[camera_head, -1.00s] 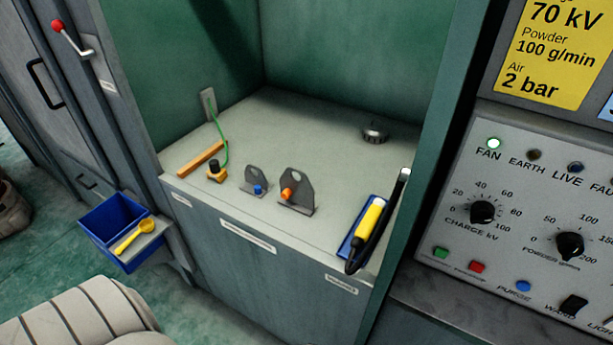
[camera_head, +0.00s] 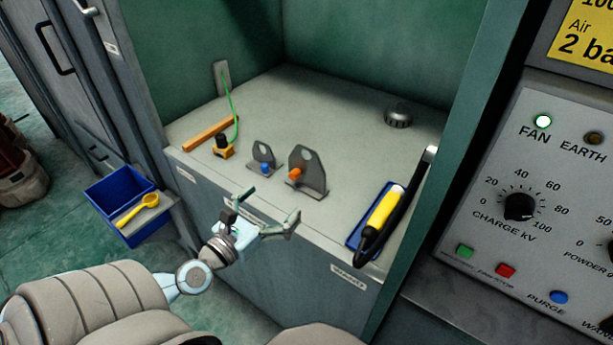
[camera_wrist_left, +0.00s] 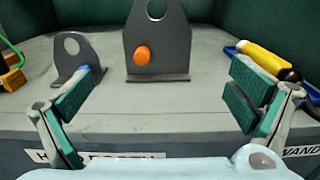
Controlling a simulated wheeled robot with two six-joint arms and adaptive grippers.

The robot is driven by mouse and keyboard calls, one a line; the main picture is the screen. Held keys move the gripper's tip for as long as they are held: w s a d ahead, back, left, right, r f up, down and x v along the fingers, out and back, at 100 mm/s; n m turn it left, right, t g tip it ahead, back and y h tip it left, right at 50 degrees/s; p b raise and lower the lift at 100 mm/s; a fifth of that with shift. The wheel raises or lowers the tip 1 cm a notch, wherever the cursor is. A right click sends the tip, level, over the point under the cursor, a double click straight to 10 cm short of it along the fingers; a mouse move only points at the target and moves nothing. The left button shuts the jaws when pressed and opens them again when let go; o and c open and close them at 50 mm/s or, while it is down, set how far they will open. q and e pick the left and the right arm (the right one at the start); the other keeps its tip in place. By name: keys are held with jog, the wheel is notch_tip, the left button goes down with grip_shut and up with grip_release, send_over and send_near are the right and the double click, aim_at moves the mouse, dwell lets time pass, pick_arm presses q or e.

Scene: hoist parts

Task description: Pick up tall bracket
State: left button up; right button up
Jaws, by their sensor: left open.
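The tall bracket (camera_head: 307,170) is a grey upright plate with a hole near its top and an orange plug low on its face. It stands on the booth floor near the front edge. In the left wrist view the tall bracket (camera_wrist_left: 157,40) stands ahead, between the fingers' lines and beyond their tips. A shorter bracket (camera_head: 263,158) with a blue plug stands to its left and also shows in the left wrist view (camera_wrist_left: 75,55). My left gripper (camera_head: 270,206) is open and empty, in front of the booth's front edge. My right gripper is not in view.
A yellow-handled wand (camera_head: 380,212) lies on a blue tray at the right. A round grey knob (camera_head: 398,117) sits farther back. The booth floor behind the brackets is clear.

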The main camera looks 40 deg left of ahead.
aim_at(306, 170)
pick_arm(q)
jog(key=w, duration=0.4)
jog(key=w+p, duration=0.1)
jog(key=w, duration=0.8)
jog(key=shift+w+a+f+p, duration=0.2)
jog(key=shift+a+f+p, duration=0.1)
jog(key=shift+p, duration=0.1)
jog(key=shift+r, duration=0.15)
jog(key=c, duration=1.7)
jog(key=shift+r, duration=0.1)
notch_tip(306, 170, up, 20)
jog(key=p, duration=2)
